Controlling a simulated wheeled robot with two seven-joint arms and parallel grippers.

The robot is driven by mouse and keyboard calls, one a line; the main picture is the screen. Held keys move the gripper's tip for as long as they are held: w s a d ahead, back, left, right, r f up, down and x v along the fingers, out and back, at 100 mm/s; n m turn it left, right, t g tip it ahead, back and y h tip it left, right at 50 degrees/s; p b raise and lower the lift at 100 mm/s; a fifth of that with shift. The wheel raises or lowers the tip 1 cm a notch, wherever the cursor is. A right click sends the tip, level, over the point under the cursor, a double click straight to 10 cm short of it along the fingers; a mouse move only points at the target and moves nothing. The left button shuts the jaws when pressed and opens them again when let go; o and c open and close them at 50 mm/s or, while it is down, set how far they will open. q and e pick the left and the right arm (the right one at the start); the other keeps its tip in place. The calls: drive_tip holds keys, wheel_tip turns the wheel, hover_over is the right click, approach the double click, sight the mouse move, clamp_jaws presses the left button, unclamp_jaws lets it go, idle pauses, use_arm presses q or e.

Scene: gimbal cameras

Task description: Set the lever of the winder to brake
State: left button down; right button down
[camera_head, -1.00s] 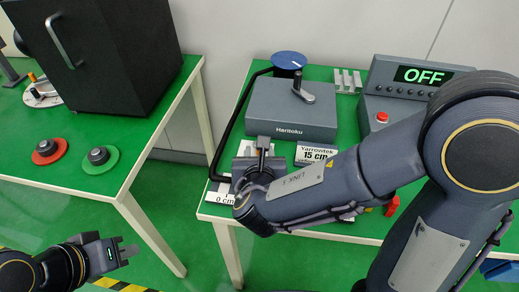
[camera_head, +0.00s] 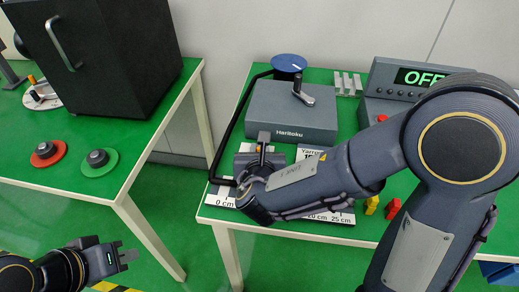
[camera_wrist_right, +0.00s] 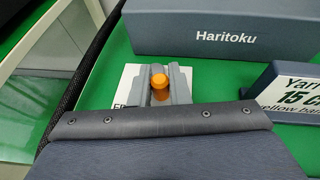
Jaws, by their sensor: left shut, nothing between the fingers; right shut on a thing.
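My right gripper (camera_head: 264,138) is shut on an orange knob (camera_wrist_right: 160,86), which looks like the tip of a small lever. The knob sits between the two grey fingers in the right wrist view. A white label (camera_wrist_right: 119,106) lies behind the fingers, its lettering mostly covered. The lever's base and exact setting are hidden by my gripper and wrist. Just behind stands the grey Haritoku box (camera_head: 291,112), with a grey handle (camera_head: 303,90) on top and a blue disc (camera_head: 289,63) at its back. My left gripper (camera_head: 128,256) is shut and empty, low at the left.
A ruler strip (camera_head: 335,214) lies along the right table's front edge, partly under my right arm. A Yarrowtek sign (camera_wrist_right: 295,95) stands to the right. A control box reading OFF (camera_head: 420,75) is behind my arm. The left table holds a black cabinet (camera_head: 100,50) and red and green discs.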

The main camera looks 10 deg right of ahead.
drive_tip(key=shift+d+f+n+y+b, duration=0.25)
drive_tip(key=shift+n+y+b, duration=0.2)
drive_tip(key=shift+b, duration=0.4)
drive_tip(key=shift+d+r+n+y+b, duration=0.15)
drive_tip(key=shift+r+n+y+b, duration=0.05)
drive_tip(key=shift+n+y+b, duration=0.3)
drive_tip(key=c, duration=1.4)
unclamp_jaws()
drive_tip(key=shift+r, duration=0.1)
